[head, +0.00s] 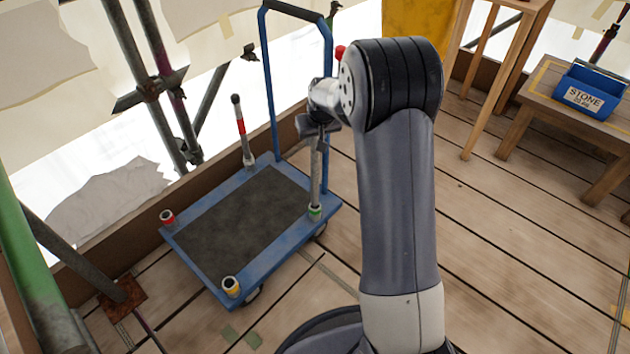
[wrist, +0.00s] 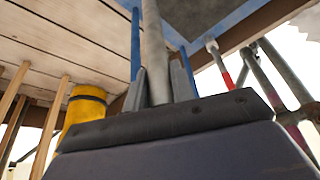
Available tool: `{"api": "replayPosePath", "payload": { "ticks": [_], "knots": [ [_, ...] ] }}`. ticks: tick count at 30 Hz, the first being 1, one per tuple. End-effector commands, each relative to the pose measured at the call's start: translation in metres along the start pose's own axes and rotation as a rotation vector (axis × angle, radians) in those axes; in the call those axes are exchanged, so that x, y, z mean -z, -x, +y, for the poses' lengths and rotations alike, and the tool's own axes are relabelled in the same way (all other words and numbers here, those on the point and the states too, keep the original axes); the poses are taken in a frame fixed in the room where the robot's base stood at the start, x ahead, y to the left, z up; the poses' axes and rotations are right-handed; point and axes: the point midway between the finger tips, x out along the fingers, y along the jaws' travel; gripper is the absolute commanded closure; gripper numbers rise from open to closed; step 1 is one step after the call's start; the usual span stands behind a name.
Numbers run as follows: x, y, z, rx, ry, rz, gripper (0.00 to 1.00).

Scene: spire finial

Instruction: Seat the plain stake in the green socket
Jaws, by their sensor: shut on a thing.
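The plain grey stake (head: 316,175) is upright at the right corner of the blue trolley (head: 270,250). My gripper (head: 318,128) is shut on its upper part; the wrist view shows the stake (wrist: 154,60) between the two fingers (wrist: 158,88). The green socket (head: 315,212) is at the trolley's right corner, and the stake's lower end meets its mouth in the head view. I cannot tell how deep the end sits. The wrist view does not show the green socket clearly.
A stake with a red band (head: 240,125) stands in the far socket. The trolley's blue handle (head: 268,90) rises behind my gripper. A bench with a blue bin (head: 590,92) is at right.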

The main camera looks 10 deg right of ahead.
Motion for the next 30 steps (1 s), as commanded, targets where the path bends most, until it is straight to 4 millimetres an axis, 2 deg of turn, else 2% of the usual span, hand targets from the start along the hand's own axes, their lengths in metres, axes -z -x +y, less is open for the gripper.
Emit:
{"api": "replayPosePath", "payload": {
  "ticks": [1, 8, 15, 27, 28, 30],
  "knots": [
    [-0.006, -0.013, 0.000, 0.000, 0.000, -0.002, 1.00],
    [-0.015, -0.034, 0.000, 0.000, -0.001, 0.000, 1.00],
    [-0.029, -0.068, 0.000, 0.000, 0.000, -0.001, 1.00],
    [-0.030, -0.072, 0.000, -0.001, 0.000, 0.001, 1.00],
    [-0.030, -0.071, 0.000, -0.001, 0.000, 0.001, 0.75],
    [-0.030, -0.071, 0.000, -0.001, 0.000, 0.001, 0.69]
  ]
}}
